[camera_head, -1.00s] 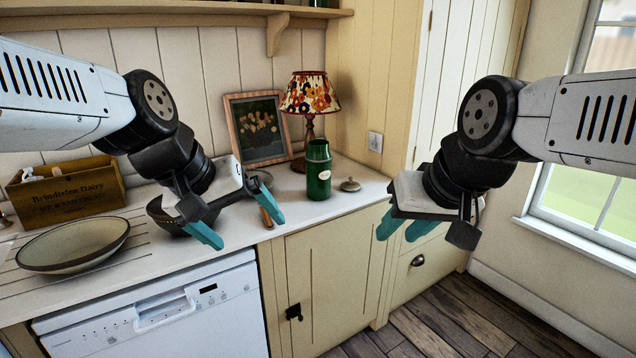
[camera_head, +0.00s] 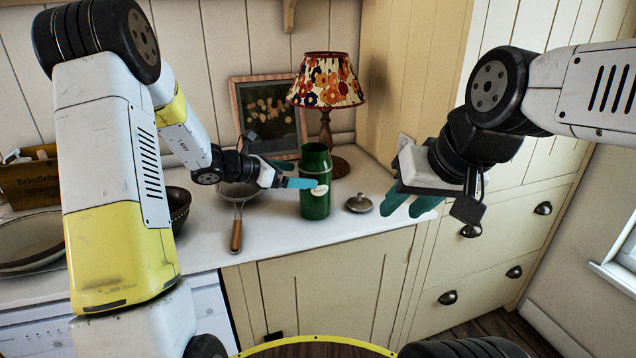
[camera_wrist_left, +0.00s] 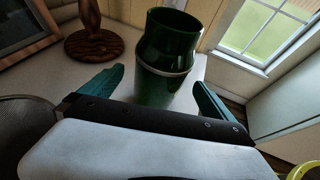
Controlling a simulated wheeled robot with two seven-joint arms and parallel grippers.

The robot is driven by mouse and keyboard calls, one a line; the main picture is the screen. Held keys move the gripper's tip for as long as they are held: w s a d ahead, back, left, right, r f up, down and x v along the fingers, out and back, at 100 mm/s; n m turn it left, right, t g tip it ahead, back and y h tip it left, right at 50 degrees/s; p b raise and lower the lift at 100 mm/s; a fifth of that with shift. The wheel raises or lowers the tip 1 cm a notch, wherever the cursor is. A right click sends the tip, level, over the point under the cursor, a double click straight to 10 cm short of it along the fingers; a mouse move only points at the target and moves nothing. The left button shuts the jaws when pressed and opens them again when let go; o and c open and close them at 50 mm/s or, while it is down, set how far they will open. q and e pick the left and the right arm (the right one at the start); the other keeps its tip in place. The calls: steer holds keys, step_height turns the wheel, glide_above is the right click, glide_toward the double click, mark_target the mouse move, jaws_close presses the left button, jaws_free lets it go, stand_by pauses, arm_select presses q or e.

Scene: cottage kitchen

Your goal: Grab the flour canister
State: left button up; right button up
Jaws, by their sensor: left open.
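The flour canister (camera_head: 317,190) is a tall dark green cylinder with a pale label. It stands upright on the white counter, with no lid on it. A round metal lid with a knob (camera_head: 359,203) lies on the counter to its right. My left gripper (camera_head: 300,179) is at the canister, fingers pointing at it. In the left wrist view the canister (camera_wrist_left: 166,62) stands ahead between the two open teal fingers, with visible gaps on both sides. My right gripper (camera_head: 408,200) is apart from it at the right, in the air, its teal fingers spread.
A patterned lamp (camera_head: 327,80) and a picture frame (camera_head: 268,110) stand behind the canister. A strainer with a wooden handle (camera_head: 237,232) lies left of it, under my left arm. Bowls (camera_head: 28,240) and a wooden crate (camera_head: 30,180) are further left. The counter's front edge is close.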

mark_target(315, 175)
arm_select(q)
steer(key=x, duration=0.6)
steer(key=shift+w+d, duration=0.15)
steer(key=shift+d, duration=0.1)
steer(key=shift+r, duration=0.15)
steer(key=c, duration=2)
